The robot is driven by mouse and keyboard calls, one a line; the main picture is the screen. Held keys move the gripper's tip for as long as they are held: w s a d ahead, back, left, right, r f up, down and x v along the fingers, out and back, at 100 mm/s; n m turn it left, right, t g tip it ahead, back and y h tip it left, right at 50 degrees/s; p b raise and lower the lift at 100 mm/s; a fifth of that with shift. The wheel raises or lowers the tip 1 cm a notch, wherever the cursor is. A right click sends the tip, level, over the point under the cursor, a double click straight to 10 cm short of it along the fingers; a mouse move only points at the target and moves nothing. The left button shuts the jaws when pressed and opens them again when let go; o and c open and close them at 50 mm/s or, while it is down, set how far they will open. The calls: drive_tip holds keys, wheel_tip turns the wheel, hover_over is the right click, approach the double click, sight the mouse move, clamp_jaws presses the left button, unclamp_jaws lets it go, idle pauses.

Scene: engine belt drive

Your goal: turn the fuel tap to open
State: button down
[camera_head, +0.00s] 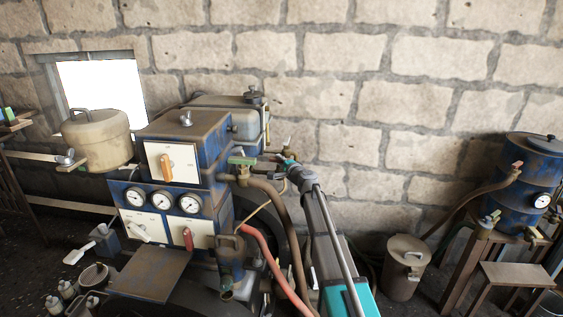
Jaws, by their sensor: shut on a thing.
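My arm reaches up from the bottom of the view, and my gripper (284,160) is at its far end, just right of the blue engine housing. The gripper is small and dark here, and it is closed at the small fuel tap (268,156) below the grey-blue tank (240,124). My gripper and wrist hide most of the tap, so its handle angle cannot be read.
A green-handled brass valve (240,162) sits close left of my gripper. A brown pipe (277,205) and a red hose (262,250) run below it. The control box with gauges (163,199) is left. A stone wall (400,100) stands behind. A lidded bin (404,268) is right.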

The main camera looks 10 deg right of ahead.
drive_tip(key=shift+n+g+y, duration=0.5)
drive_tip(key=shift+n+y, duration=0.2)
drive_tip(key=shift+y, duration=0.3)
drive_tip(key=c, duration=0.6)
unclamp_jaws()
drive_tip(key=shift+s+d, duration=0.1)
drive_tip(key=v, duration=1.1)
drive_tip(key=shift+s+d, duration=0.15)
drive_tip(key=shift+s, duration=0.2)
drive_tip(key=shift+f, duration=0.1)
